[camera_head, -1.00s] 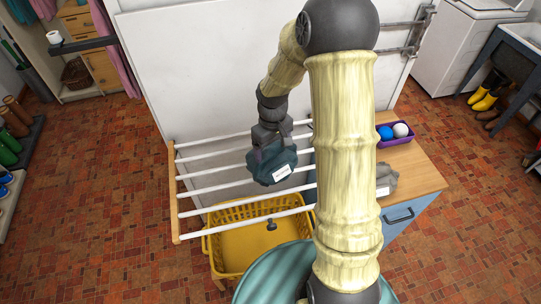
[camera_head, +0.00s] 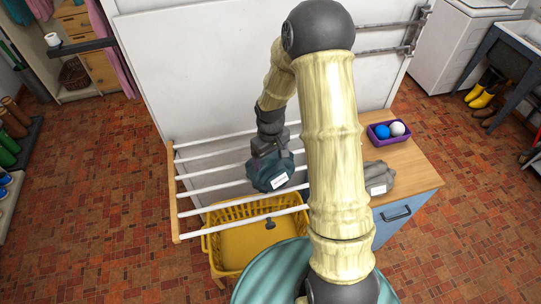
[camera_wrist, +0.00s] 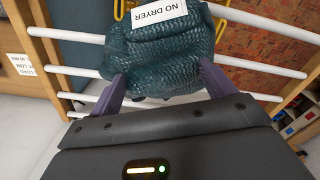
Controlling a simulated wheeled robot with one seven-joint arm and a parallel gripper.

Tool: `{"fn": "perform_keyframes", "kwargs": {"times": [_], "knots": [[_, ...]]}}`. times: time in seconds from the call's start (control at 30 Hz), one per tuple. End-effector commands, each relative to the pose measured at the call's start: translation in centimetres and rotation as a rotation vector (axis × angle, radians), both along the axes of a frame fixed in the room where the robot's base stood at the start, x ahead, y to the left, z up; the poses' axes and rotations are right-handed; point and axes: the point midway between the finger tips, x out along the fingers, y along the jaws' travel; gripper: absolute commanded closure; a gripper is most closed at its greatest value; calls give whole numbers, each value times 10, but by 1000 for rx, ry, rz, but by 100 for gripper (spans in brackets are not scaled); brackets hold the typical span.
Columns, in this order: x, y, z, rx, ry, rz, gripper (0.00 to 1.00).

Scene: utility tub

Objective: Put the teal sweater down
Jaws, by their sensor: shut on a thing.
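The teal sweater (camera_head: 268,176) is a dark teal bundle with a white label, which reads "NO DRYER" in the wrist view (camera_wrist: 158,58). My gripper (camera_head: 268,155) is shut on it; in the wrist view the purple fingers (camera_wrist: 160,85) press on both sides of it. The sweater is over the white rods of the drying rack (camera_head: 198,188). I cannot tell whether it touches the rods.
A yellow basket (camera_head: 212,250) stands below the rack's front. To the right, a wooden-topped cabinet (camera_head: 421,181) holds a grey folded bundle (camera_head: 378,174) and a purple tray (camera_head: 371,141) with a blue and a white ball. The rack's left rods are bare.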

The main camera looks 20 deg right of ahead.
Motion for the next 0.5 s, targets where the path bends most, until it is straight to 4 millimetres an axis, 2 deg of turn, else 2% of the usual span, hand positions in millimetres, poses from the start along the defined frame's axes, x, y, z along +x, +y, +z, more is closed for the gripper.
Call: {"fn": "perform_keyframes", "kwargs": {"times": [0.1,0.13,0.2,0.5], "knots": [[0,0,-3,0,-1,0,74],[0,0,-3,0,0,0,14],[0,0,-2,0,0,0,0],[0,0,1,0,0,0,0]]}}
